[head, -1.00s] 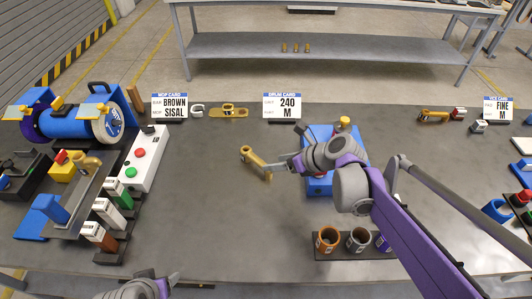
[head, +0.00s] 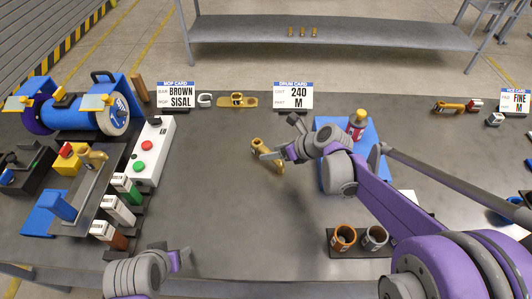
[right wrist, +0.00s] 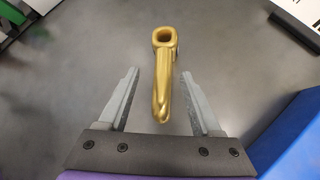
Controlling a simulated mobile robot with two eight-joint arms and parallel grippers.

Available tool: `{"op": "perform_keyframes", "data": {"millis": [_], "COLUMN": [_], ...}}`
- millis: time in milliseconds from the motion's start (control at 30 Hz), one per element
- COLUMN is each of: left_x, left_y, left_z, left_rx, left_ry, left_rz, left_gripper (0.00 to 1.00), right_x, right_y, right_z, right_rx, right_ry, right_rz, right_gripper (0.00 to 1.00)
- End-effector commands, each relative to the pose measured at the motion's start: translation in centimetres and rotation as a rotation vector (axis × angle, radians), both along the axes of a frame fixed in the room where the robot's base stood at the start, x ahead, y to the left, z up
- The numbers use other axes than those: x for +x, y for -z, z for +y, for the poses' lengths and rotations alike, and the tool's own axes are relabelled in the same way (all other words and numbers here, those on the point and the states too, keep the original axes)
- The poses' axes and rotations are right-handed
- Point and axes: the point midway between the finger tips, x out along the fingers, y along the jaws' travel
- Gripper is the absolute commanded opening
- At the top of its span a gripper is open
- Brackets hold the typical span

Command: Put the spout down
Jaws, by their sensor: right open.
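The spout (head: 258,146) is a brass-gold piece with a ring-shaped end, lying on the grey table left of the blue stand. It also shows in the right wrist view (right wrist: 163,75), with its ring end farthest from the gripper and its narrow end between the fingers. My right gripper (head: 272,155) is at the spout in the head view. In the right wrist view its fingers (right wrist: 160,100) are open, one each side of the spout, with a gap on both sides. My left gripper (head: 184,259) is at the table's front edge; its jaw opening is unclear.
The blue stand (head: 335,180), with a red and yellow item (head: 357,124), is close right of the right gripper. A rack with an orange cup (head: 343,236) and a grey cup (head: 374,237) is in front. Fixtures and a white button box (head: 153,150) fill the left. Bare table surrounds the spout.

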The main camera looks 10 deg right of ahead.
Motion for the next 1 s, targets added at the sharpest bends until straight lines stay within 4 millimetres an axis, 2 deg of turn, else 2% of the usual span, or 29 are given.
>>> {"op": "perform_keyframes", "data": {"millis": [200, 500, 567, 867, 1000], "left_x": [0.0, 0.0, 0.0, 0.0, 0.0], "left_y": [-0.1, -0.1, -0.1, -0.1, -0.1], "left_z": [0.0, 0.0, 0.0, 0.0, 0.0], "left_rx": [0.000, 0.000, 0.000, 0.000, 0.000], "left_ry": [0.000, 0.000, 0.000, 0.000, 0.000], "left_rz": [-0.001, 0.000, 0.000, -0.001, -0.001], "left_gripper": [0.66, 0.66, 0.66, 0.66, 0.66], "right_x": [1.6, 1.8, 1.8, 1.8, 1.8], "right_y": [2.3, 2.6, 2.6, 2.6, 2.6], "right_z": [1.2, 1.4, 1.4, 1.4, 1.4], "right_rx": [0.000, 0.000, 0.000, 0.000, 0.000], "right_ry": [-0.002, 0.000, 0.000, 0.000, 0.000], "right_rz": [0.001, 0.000, 0.000, 0.000, 0.000], "right_gripper": [0.66, 0.66, 0.57, 0.03, 0.00]}}
